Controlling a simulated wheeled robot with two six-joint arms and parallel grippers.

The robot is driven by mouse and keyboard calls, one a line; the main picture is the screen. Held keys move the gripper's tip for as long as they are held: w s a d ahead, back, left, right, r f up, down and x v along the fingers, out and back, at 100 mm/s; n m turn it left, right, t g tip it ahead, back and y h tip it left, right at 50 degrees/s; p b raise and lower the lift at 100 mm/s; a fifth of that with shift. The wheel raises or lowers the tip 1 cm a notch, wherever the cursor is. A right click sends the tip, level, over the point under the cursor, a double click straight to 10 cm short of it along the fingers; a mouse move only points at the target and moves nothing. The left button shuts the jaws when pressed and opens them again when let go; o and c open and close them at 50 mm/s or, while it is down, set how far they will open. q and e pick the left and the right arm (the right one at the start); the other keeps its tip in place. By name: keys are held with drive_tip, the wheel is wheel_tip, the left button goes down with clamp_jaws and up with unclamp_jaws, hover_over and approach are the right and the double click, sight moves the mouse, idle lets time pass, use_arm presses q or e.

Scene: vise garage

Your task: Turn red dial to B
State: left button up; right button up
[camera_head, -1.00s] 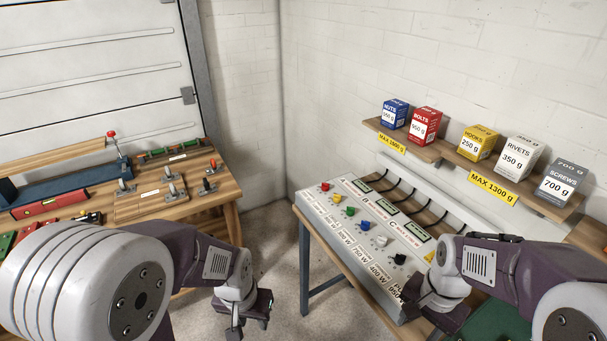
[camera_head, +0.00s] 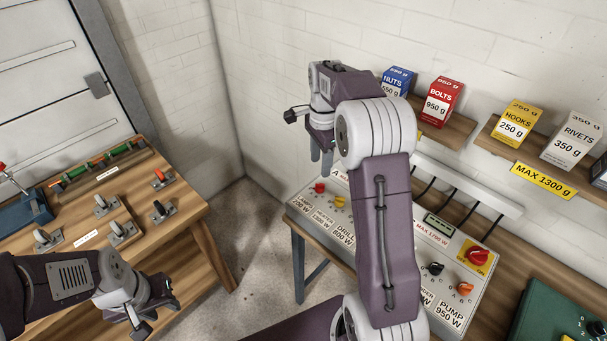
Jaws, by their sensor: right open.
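The small red dial (camera_head: 320,187) sits at the far left end of the grey control panel (camera_head: 305,203). Its letter markings are too small to read. My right gripper (camera_head: 321,158) hangs just above the red dial, fingers pointing down, apart and empty; I cannot tell whether they touch it. My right arm crosses the panel and hides its middle. My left gripper (camera_head: 157,317) is low over the left side, fingers apart and empty, away from the panel.
A yellow dial (camera_head: 340,202) is close to the red one. A black dial (camera_head: 436,268), an orange dial (camera_head: 465,288) and a large red switch (camera_head: 477,256) are at the panel's right. Boxes stand on shelves behind. A wooden bench (camera_head: 190,235) with levers is at left.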

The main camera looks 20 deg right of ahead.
sight(320, 184)
drive_tip(key=shift+s+d+r, duration=0.15)
drive_tip(key=shift+s+d, duration=0.05)
drive_tip(key=shift+s, duration=0.15)
drive_tip(key=shift+s+f, duration=0.1)
drive_tip(key=shift+f, duration=0.2)
drive_tip(key=f, duration=0.8)
drive_tip(key=shift+w+a+f+b, duration=0.15)
drive_tip(key=shift+w+f+b, duration=0.1)
drive_tip(key=shift+b, duration=0.15)
clamp_jaws()
